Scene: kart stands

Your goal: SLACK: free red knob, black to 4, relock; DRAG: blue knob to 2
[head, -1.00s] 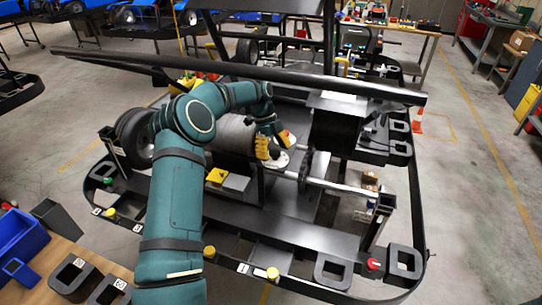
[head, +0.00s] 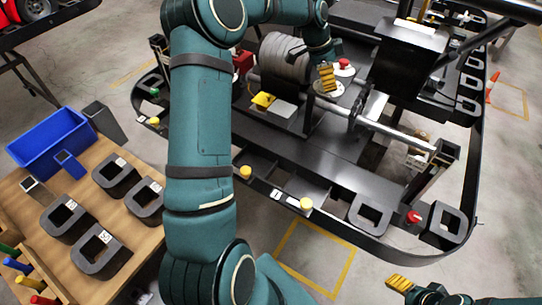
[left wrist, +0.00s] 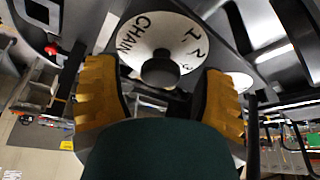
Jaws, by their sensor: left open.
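My left gripper (head: 326,77) reaches down over a white dial (head: 328,89) on the kart. In the left wrist view its two yellow fingers stand open on either side of a black knob (left wrist: 160,68). The knob sits in the middle of the white dial marked CHAIN (left wrist: 150,35), with 1, 2 and 3 readable. No contact with the knob shows. A red knob (head: 343,63) stands on a white disc just behind my left gripper. I cannot make out a blue knob. My right gripper (head: 398,284) is low at the right, away from the kart; its opening is unclear.
A grey ribbed cylinder (head: 285,62) lies left of the dial. A steel shaft (head: 400,132) runs to the right. Another red knob (head: 413,217) and yellow knobs (head: 306,204) line the near frame. A wooden table (head: 90,230) with black blocks and a blue bin (head: 48,142) stands left.

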